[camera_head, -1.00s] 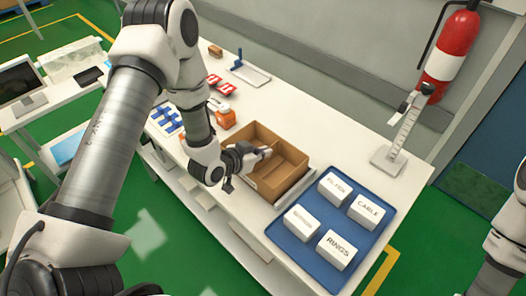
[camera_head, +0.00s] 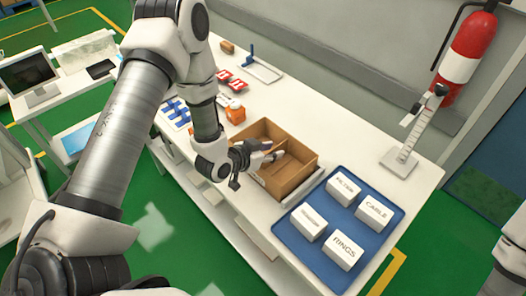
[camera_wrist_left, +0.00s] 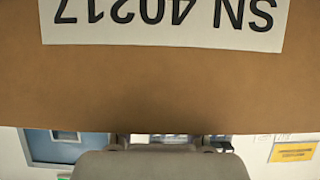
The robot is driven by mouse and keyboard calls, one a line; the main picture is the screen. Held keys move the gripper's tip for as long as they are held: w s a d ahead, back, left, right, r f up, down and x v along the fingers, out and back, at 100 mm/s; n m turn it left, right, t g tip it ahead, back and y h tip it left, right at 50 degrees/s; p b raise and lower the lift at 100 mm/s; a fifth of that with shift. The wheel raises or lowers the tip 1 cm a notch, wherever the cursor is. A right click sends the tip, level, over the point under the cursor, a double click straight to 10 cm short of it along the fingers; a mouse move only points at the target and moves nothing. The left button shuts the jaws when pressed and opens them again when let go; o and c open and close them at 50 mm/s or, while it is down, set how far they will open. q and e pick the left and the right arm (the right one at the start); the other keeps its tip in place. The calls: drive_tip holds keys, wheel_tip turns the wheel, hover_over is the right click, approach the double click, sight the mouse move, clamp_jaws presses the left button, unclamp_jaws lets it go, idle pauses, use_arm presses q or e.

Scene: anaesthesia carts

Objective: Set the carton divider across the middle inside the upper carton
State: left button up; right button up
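The open brown carton (camera_head: 304,178) stands on the white table, beside the blue tray. My left gripper (camera_head: 272,152) reaches over it from the left. Its two fingers look spread apart, low over the carton's inside. A brown cardboard panel with a white label reading SN 40217, upside down, fills most of the left wrist view (camera_wrist_left: 160,92). No finger crosses its face there. I cannot tell whether this panel is the divider or a carton wall. The arm and gripper hide part of the carton's inside. My right gripper is outside the picture.
The blue tray (camera_head: 300,254) carries several labelled white boxes. An orange bottle (camera_head: 235,113) and red-and-white packs (camera_head: 231,79) lie behind the carton. A scale-marked stand (camera_head: 411,132) and a fire extinguisher (camera_head: 467,58) are at the right.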

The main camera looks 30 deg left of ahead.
use_arm(q)
drive_tip(key=v, duration=1.1)
drive_tip(key=shift+s, duration=0.2)
